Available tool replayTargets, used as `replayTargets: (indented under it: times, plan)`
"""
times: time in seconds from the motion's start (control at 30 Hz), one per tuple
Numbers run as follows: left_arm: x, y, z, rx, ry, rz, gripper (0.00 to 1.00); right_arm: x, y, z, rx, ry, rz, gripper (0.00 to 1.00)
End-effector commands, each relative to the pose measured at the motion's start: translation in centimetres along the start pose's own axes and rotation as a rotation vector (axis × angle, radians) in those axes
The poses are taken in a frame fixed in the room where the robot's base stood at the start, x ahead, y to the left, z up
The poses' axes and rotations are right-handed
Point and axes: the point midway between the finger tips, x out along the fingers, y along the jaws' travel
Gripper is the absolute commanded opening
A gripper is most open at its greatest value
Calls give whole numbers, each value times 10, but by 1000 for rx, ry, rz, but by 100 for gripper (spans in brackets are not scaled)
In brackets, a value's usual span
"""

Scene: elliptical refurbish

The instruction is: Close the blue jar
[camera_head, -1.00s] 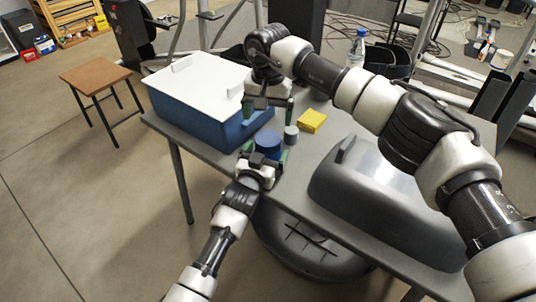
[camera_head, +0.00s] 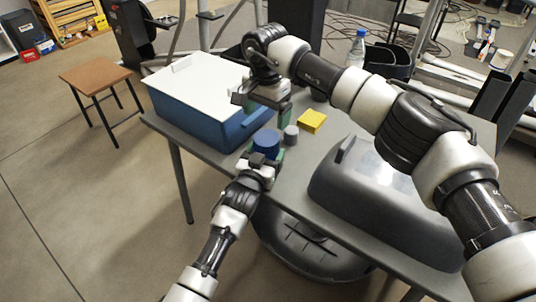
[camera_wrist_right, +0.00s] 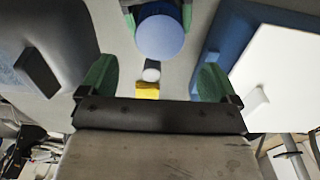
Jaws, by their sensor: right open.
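The blue jar (camera_head: 266,140) stands near the table's front edge. It shows from above in the right wrist view (camera_wrist_right: 160,38) as a round, flat, pale blue top; I cannot tell whether this is a lid. My left gripper (camera_head: 264,157) has its green fingers on both sides of the jar, seemingly touching it; they also show in the right wrist view (camera_wrist_right: 158,12). My right gripper (camera_head: 284,106) is above and behind the jar, pointing down. Its green fingers are wide apart and empty in the right wrist view (camera_wrist_right: 155,79).
A small grey cylinder (camera_head: 291,132) and a yellow block (camera_head: 312,121) stand close to the jar. A blue box with a white lid (camera_head: 198,78) is on the left. A large grey cover (camera_head: 370,200) fills the table's right. Bare table (camera_head: 318,157) lies between.

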Motion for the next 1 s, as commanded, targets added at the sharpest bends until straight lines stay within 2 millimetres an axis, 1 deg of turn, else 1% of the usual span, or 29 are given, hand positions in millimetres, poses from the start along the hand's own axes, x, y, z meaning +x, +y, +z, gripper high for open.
replayTargets:
  times: [0.27,0.37,0.47,0.8,1.0]
  plan:
    - [0,0,1,1,-1,-1,8,0,0,0,7,0,0,92]
    - [0,0,1,1,-1,-1,8,4,0,0,6,-1,1,92]
    - [0,0,1,1,-1,-1,8,13,0,0,6,-2,1,92]
    - [0,0,1,1,-2,-1,8,64,0,0,6,-2,2,92]
    - [0,0,1,1,-2,-1,8,79,0,0,6,-1,1,92]
